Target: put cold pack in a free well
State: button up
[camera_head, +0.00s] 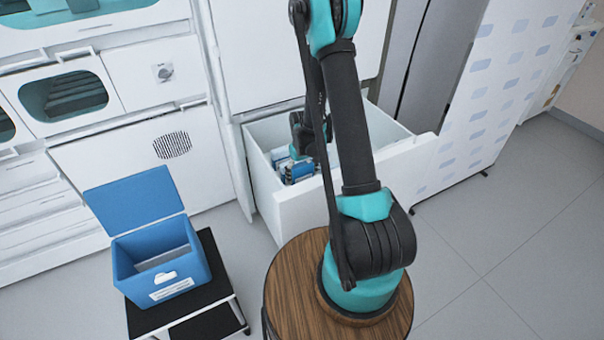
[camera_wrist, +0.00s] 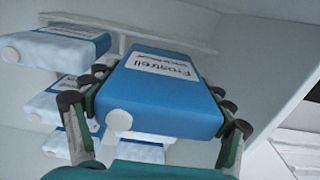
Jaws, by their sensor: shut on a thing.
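My gripper (camera_wrist: 155,118) is shut on a blue cold pack (camera_wrist: 165,95) with a white label and a white round cap. Its fingers press on the two long sides of the pack. In the head view my gripper (camera_head: 303,150) is inside the open white drawer (camera_head: 306,212), mostly hidden by my arm. A blue cooler box (camera_head: 160,285) stands at the left with its lid (camera_head: 135,200) open. A pale divider or panel shows inside it; its wells cannot be made out clearly.
Several frosted blue-white packs (camera_wrist: 70,48) lie left of the held pack in the wrist view. The drawer wall (camera_wrist: 262,80) is close on the right. The cooler stands on a black-topped stand (camera_head: 218,275).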

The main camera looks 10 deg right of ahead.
jog(key=o, duration=1.2)
jog(key=shift+r, duration=0.1)
notch_tip(320, 180, up, 12)
jog(key=shift+f, duration=0.1)
dwell(0.9)
jog(key=s+d+r+m+t, duration=0.1)
jog(key=s+r, duration=0.1)
jog(key=s, duration=0.5)
jog(key=s+d+r+m+t, duration=0.1)
jog(key=s+r, duration=0.2)
jog(key=s, duration=0.4)
jog(key=s+d+r+m+t, duration=0.1)
jog(key=s+d+r+t, duration=0.1)
jog(key=s, duration=0.6)
jog(key=shift+r+m, duration=0.3)
jog(key=shift+r, duration=0.25)
